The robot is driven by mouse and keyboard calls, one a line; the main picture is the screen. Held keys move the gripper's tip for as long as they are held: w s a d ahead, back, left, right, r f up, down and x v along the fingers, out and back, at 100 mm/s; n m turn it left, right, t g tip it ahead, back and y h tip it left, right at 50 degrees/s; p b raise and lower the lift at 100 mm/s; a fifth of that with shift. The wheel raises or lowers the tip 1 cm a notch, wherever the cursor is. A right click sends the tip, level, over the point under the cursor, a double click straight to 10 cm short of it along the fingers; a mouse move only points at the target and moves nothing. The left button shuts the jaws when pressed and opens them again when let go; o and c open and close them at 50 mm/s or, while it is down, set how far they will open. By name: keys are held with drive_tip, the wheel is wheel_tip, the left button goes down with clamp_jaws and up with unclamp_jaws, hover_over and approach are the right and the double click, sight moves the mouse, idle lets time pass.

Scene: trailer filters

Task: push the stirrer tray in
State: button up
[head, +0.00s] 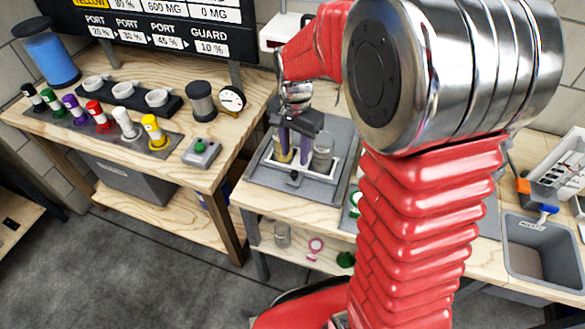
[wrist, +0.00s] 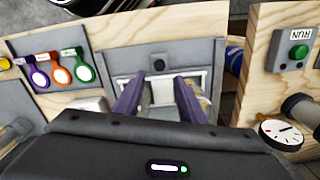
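The stirrer tray (head: 279,174) is a pale framed tray on a grey plate, on the wooden bench in the middle of the head view. It has a dark knob (head: 294,178) at its near side; the knob also shows in the wrist view (wrist: 159,65). A jar with yellowish contents (head: 281,150) and a clear glass jar (head: 323,158) stand at the tray. My gripper (head: 295,152) is above the tray, between the jars, its purple fingers pointing down. Contact with the tray cannot be told.
The left bench holds colored-cap bottles (head: 103,118), a gauge (head: 231,99) and a green-button box (head: 201,152). A grey sink (head: 535,250) and a white rack (head: 562,165) are at right. My arm hides the bench right of the tray.

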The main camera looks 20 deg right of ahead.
sight(294, 172)
wheel_tip(294, 172, down, 8)
drive_tip(key=shift+r, duration=0.25)
drive_tip(key=shift+c, duration=0.3)
clamp_jaws()
idle(0.4)
